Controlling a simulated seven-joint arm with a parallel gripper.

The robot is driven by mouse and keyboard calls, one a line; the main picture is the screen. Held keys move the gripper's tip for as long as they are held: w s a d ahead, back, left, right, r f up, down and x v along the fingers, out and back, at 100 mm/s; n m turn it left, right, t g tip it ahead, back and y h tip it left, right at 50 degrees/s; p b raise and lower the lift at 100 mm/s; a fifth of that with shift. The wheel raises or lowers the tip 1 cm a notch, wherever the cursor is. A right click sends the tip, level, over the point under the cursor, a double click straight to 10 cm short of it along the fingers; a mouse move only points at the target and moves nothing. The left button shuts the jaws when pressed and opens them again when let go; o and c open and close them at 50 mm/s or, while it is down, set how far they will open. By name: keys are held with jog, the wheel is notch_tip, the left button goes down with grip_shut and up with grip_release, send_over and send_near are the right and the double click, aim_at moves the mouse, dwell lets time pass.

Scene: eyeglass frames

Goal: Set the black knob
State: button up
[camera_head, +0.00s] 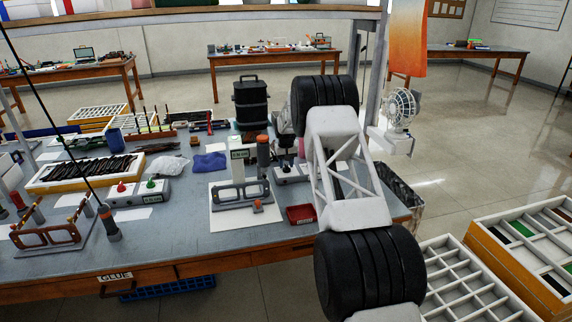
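My arm reaches in from the lower right, and its white wrist bends down over the bench. My gripper (285,153) is a small dark shape just above a low grey box (290,174) with a green label. It is partly behind my own arm, and its fingers are too small and dark to tell apart. A black knob cannot be made out clearly; the dark area on top of the grey box merges with my gripper. I cannot tell whether they touch. Another grey box at the left carries a red knob (121,186) and a green knob (151,183).
A dark grey eyeglass frame (240,195) in a holder lies on white paper left of the grey box. An orange-capped post (263,154) stands close beside my gripper. A red tray (300,214) lies in front, and a tall black canister (252,103) stands behind.

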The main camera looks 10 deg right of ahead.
aim_at(286, 164)
jog(key=shift+r, duration=0.1)
jog(key=shift+r, duration=3.8)
